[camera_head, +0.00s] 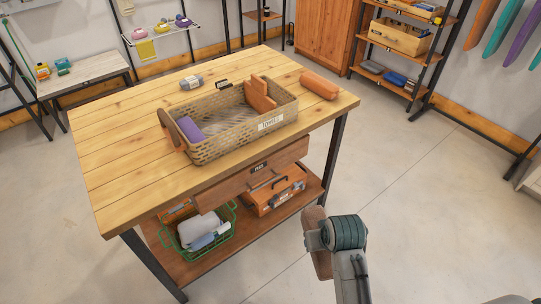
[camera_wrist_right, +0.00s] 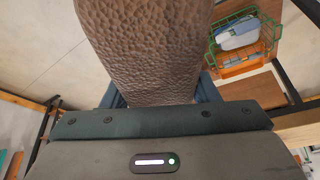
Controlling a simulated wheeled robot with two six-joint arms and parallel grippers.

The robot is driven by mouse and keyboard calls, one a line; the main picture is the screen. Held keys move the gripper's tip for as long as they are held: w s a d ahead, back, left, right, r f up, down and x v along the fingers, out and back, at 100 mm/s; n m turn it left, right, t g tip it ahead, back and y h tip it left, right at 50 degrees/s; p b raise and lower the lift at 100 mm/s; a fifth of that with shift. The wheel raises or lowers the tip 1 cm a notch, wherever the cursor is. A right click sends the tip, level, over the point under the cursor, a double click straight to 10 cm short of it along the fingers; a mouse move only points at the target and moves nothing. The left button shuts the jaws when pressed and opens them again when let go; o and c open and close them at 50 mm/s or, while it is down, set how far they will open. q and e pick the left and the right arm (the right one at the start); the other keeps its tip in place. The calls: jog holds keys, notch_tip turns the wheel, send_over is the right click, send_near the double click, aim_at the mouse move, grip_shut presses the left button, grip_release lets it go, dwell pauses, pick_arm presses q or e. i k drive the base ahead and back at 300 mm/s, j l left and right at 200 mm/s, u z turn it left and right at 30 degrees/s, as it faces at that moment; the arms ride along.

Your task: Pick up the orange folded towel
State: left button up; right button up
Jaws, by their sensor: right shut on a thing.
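My right gripper (camera_head: 325,238) is held out over the floor in front of the table. It is shut on a brownish-orange folded towel (camera_head: 316,222). In the right wrist view the towel (camera_wrist_right: 145,45) fills the space between the fingers and looks brown and bumpy, with its far end cut off by the frame. More orange folded cloths (camera_head: 260,95) stand upright at the right end of the basket (camera_head: 235,133). An orange rolled cloth (camera_head: 319,85) lies on the table right of the basket. My left gripper is not in view.
The wooden table (camera_head: 120,170) carries the woven basket, which also holds a purple cloth (camera_head: 190,129). A brown piece (camera_head: 171,131) leans at its left end. A grey roll (camera_head: 191,82) lies behind. A green wire basket (camera_head: 205,238) and an orange case (camera_head: 275,192) are on the lower shelf.

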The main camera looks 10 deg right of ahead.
aim_at(326, 89)
jog(key=l+u, duration=0.15)
jog(key=u, duration=0.3)
jog(key=i+l+u, duration=0.1)
jog(key=u, duration=0.35)
jog(key=l+u, duration=0.3)
jog(key=u, duration=0.15)
jog(key=l+u, duration=0.15)
jog(key=l, duration=0.25)
jog(key=k+l+u, duration=0.15)
jog(key=l, duration=0.25)
jog(key=k+l+u, duration=0.1)
jog(key=l, duration=0.3)
jog(key=k+l+u, duration=0.15)
jog(key=l, duration=0.2)
jog(key=k+l+u, duration=0.15)
jog(key=l, duration=0.2)
jog(key=k+l+u, duration=0.15)
jog(key=l, duration=0.2)
